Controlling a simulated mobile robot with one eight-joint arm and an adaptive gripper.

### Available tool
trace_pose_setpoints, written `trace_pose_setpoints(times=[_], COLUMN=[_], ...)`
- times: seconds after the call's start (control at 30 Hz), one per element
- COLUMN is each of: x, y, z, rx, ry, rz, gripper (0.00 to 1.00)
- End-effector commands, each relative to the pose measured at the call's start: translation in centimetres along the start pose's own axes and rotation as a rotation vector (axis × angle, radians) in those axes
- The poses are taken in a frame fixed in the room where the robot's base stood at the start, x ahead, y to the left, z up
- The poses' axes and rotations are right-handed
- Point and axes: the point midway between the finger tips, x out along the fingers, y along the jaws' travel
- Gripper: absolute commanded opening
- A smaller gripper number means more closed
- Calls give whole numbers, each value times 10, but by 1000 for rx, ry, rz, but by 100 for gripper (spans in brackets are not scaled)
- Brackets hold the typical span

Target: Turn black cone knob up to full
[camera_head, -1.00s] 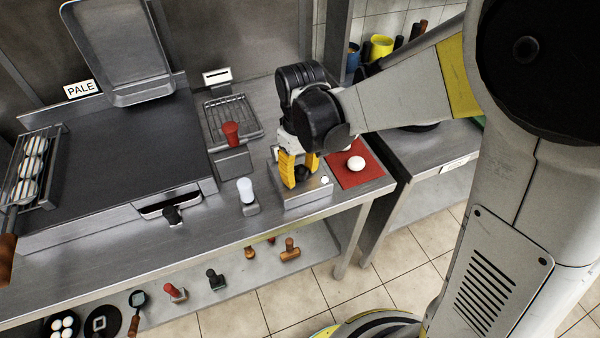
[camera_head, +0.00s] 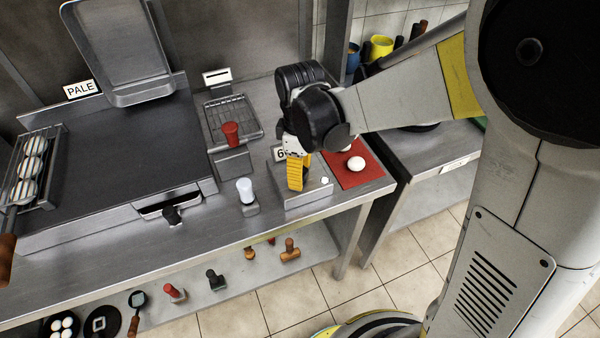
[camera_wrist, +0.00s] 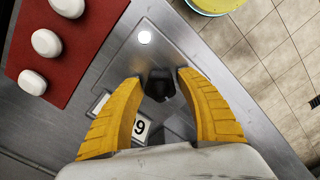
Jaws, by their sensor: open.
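The black cone knob (camera_wrist: 160,85) sits on a steel control box (camera_head: 312,194), between the yellow fingers of my gripper (camera_wrist: 160,77) in the wrist view. The fingers are open, one on each side of it; I cannot tell whether they touch it. In the head view my gripper (camera_head: 297,184) points down over the box, and its fingers line up and hide the knob.
A white round button (camera_wrist: 144,37) is on the box beside the knob. A red mat (camera_head: 374,171) with white egg-like pieces lies right of it. A white knob (camera_head: 245,187), a red knob (camera_head: 231,130) and another black knob (camera_head: 172,214) stand to the left.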

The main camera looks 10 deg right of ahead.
Motion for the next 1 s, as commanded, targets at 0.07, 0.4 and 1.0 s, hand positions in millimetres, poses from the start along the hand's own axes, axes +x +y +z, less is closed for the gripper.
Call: trace_pose_setpoints(times=[0.07, 0.4, 1.0], x=[0, 0, -2], y=[0, 0, 0], z=[0, 0, 0], rx=[-5, -452, -522], ry=[0, 0, 0], rz=[0, 0, 0], gripper=[44, 44, 44])
